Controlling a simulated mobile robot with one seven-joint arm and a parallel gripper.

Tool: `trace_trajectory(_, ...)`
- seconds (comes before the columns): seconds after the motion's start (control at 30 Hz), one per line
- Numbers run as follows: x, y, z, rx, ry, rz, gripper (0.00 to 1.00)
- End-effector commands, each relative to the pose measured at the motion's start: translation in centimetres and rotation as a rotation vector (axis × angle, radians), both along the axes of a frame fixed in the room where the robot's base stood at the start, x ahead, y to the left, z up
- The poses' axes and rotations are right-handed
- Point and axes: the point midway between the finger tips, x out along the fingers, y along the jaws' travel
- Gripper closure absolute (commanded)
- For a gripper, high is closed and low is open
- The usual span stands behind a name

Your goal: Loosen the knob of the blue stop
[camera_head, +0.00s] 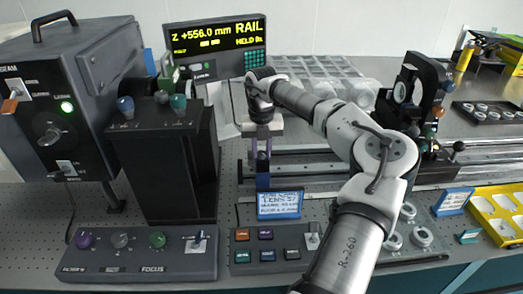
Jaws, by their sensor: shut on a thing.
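The blue stop (263,181) sits at the left part of the rail, behind the small blue-framed card. Its knob is a small dark bluish-purple upright part (262,160) on top of it. My gripper (263,150) points straight down from above, with its fingers on either side of the knob, shut on it. The fingers hide part of the knob, and its exact contact is too small to see.
A display (217,45) reading Z +556.0 mm, RAIL and HELD stands behind. A tall black unit (165,165) stands close to the left. A button panel (275,245) and blue-framed card (280,204) lie in front. The rail (325,170) runs right toward a black optic mount (425,85).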

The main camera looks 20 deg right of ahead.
Motion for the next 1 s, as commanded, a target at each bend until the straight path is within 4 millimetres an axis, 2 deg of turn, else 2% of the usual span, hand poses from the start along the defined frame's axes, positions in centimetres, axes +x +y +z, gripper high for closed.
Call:
trace_trajectory(0.3,0.02,0.03,0.03,0.000,0.000,-0.107,0.99)
trace_trajectory(0.8,0.00,0.05,0.03,0.001,0.000,-0.123,0.99)
trace_trajectory(0.83,0.01,0.06,0.03,0.001,0.000,-0.123,0.75)
trace_trajectory(1.0,0.00,0.05,0.02,0.001,0.000,-0.123,0.54)
